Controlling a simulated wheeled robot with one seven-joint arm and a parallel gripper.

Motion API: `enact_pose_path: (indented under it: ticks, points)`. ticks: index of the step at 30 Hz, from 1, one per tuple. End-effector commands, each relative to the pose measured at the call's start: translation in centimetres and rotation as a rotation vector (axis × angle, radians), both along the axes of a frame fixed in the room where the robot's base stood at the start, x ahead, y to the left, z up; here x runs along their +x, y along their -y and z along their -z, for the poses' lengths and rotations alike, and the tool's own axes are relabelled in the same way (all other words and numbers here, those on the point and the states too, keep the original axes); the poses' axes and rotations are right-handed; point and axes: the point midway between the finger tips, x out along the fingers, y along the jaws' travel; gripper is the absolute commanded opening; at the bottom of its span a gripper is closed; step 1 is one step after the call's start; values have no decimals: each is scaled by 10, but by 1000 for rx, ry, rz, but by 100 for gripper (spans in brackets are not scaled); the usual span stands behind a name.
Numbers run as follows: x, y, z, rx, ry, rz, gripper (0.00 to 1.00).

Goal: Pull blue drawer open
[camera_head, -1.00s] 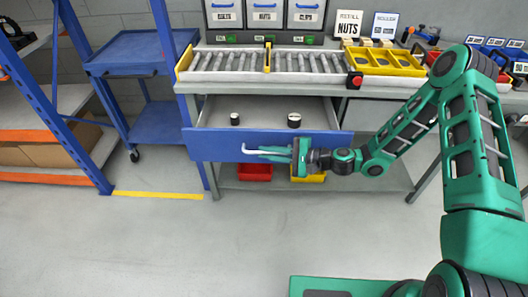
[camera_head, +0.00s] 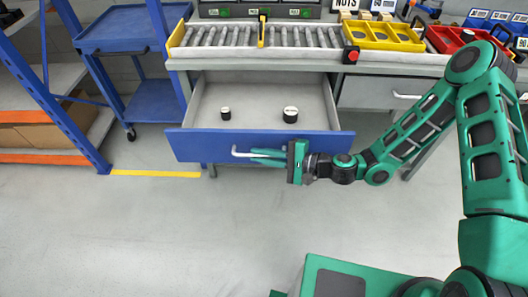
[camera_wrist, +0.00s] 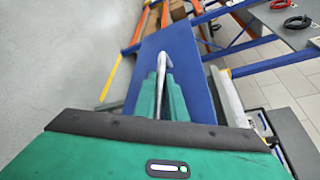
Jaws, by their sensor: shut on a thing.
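The blue drawer (camera_head: 200,146) stands pulled out from under the workbench in the head view. Its grey inside shows, with two small black-and-white cylinders (camera_head: 290,114) standing on the drawer floor. A white bar handle (camera_head: 238,153) runs across its front. My gripper (camera_head: 268,157) is shut on the handle, at the middle of the drawer front. In the wrist view the green fingers (camera_wrist: 161,98) lie on both sides of the handle (camera_wrist: 163,66), against the blue front (camera_wrist: 185,55). Part of the handle is hidden by the gripper.
A roller conveyor (camera_head: 255,38) and a yellow tray (camera_head: 380,37) stand on the bench above. A blue cart (camera_head: 130,38) and a blue shelf rack (camera_head: 62,105) stand to the left. The floor (camera_head: 170,230) in front of the drawer is clear.

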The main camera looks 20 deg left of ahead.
Motion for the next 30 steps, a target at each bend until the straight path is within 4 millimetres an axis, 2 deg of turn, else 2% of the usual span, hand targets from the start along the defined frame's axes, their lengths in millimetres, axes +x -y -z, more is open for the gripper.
enact_pose_path:
  ticks: [3, 4, 5, 13, 17, 20, 30]
  points:
    - [-3, -1, 3, -6, -2, -6, 0]
    - [-3, -2, 3, -7, -2, -8, 13]
    - [-4, -2, 3, -6, -3, -8, 19]
    - [-4, -2, 1, -3, -2, -9, 19]
    - [-4, 4, 0, -2, -3, -7, 19]
    - [-4, 15, -3, -2, -3, -5, 19]
    - [-10, 76, -15, -4, -5, -5, 19]
